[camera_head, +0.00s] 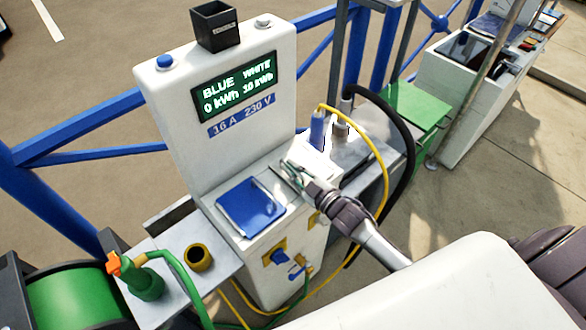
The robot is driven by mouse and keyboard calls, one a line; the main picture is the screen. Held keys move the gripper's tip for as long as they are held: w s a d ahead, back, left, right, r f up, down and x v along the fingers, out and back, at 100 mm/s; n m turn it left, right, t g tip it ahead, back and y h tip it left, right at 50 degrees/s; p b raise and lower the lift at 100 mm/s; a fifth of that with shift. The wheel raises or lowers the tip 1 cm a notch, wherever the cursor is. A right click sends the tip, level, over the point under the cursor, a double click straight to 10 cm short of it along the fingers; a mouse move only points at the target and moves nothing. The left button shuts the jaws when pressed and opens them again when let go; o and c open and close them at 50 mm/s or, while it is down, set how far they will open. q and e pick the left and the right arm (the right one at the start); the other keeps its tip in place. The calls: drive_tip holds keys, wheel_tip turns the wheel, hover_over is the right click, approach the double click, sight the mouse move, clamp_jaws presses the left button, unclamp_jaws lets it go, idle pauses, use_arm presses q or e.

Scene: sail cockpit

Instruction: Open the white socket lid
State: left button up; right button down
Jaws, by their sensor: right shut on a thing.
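The white power pedestal (170,110) has a sloped shelf with a blue socket lid (250,206), lying closed. My right gripper (292,174) is at the shelf just right of the blue lid, shut on the white socket lid. The fingers and wrist hide most of that lid. White surface (318,162) shows just beyond the fingers, but its outline blends with the white shelf, so I cannot tell how far the lid is raised. My left gripper is not in view.
A blue plug (318,130) with a yellow cable stands right behind my right gripper. The cable loops around my right wrist, and a black hose (405,130) arches farther right. A black box (215,24) sits on the pedestal. A green hose reel (75,298) is at lower left.

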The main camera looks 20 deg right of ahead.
sight(311, 164)
drive_tip(key=shift+r, duration=0.1)
drive_tip(key=r+m+p, duration=0.1)
drive_tip(key=d+r+m+p, duration=0.1)
drive_tip(key=shift+w+d+r+m+p, duration=0.2)
drive_tip(key=shift+r+m+p, duration=0.1)
drive_tip(key=shift+m+p, duration=0.1)
drive_tip(key=r+m, duration=0.1)
drive_tip(key=d+r+m+p, duration=0.1)
drive_tip(key=shift+w+d+m, duration=0.25)
drive_tip(key=shift+w+m, duration=0.05)
drive_tip(key=d+m, duration=0.1)
drive_tip(key=d+r+m, duration=0.1)
drive_tip(key=shift+w+r+m+p, duration=0.1)
drive_tip(key=shift+w+m+p, duration=0.2)
drive_tip(key=shift+w+p, duration=0.1)
drive_tip(key=shift+w+d+r+m, duration=0.25)
drive_tip(key=shift+d+r+m, duration=0.05)
drive_tip(key=shift+d+m, duration=0.35)
drive_tip(key=shift+w+d+r+m, duration=0.25)
drive_tip(key=shift+d+m, duration=0.3)
drive_tip(key=shift+d, duration=0.4)
